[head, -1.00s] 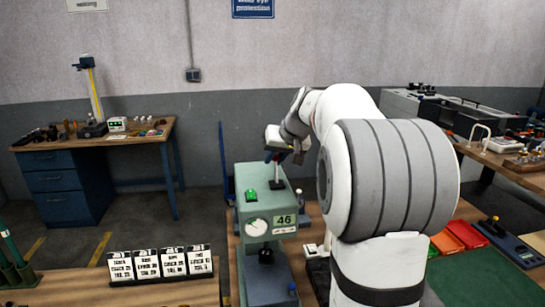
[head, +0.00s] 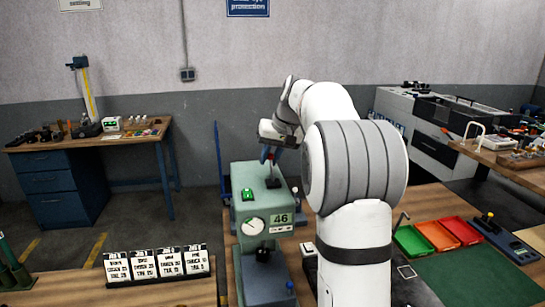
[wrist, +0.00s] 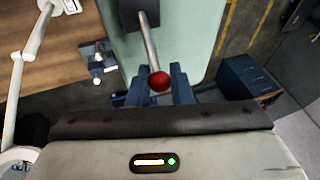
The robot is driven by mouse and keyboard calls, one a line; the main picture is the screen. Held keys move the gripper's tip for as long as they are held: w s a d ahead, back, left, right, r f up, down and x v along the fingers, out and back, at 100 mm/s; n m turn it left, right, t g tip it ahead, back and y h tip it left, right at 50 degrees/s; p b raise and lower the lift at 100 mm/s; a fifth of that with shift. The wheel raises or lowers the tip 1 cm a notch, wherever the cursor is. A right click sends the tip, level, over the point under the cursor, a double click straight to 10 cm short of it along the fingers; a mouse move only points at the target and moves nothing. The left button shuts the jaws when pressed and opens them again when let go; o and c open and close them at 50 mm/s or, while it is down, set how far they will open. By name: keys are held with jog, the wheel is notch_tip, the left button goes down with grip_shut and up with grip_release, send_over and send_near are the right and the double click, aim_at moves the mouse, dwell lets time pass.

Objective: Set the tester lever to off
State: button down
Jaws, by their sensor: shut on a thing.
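The tester is a green machine (head: 245,228) with a round dial and a "46" plate, on the bench left of my arm. Its lever (head: 273,181) rises from the top on a dark base; in the wrist view the lever shows as a metal rod (wrist: 149,42) with a red ball knob (wrist: 159,81). My gripper (head: 270,155) is over the tester's top, and its blue fingers (wrist: 158,88) are shut on the knob, one on each side. No off marking is readable.
A rack of printed cards (head: 157,264) stands to the left. Green, orange and red trays (head: 437,236) lie to the right. A back-left desk (head: 95,140) holds small items.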

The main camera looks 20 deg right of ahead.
jog(key=c, duration=1.4)
grip_release()
jog(key=shift+f, duration=0.1)
jog(key=shift+o, duration=0.2)
jog(key=v, duration=0.8)
jog(key=shift+f, duration=0.1)
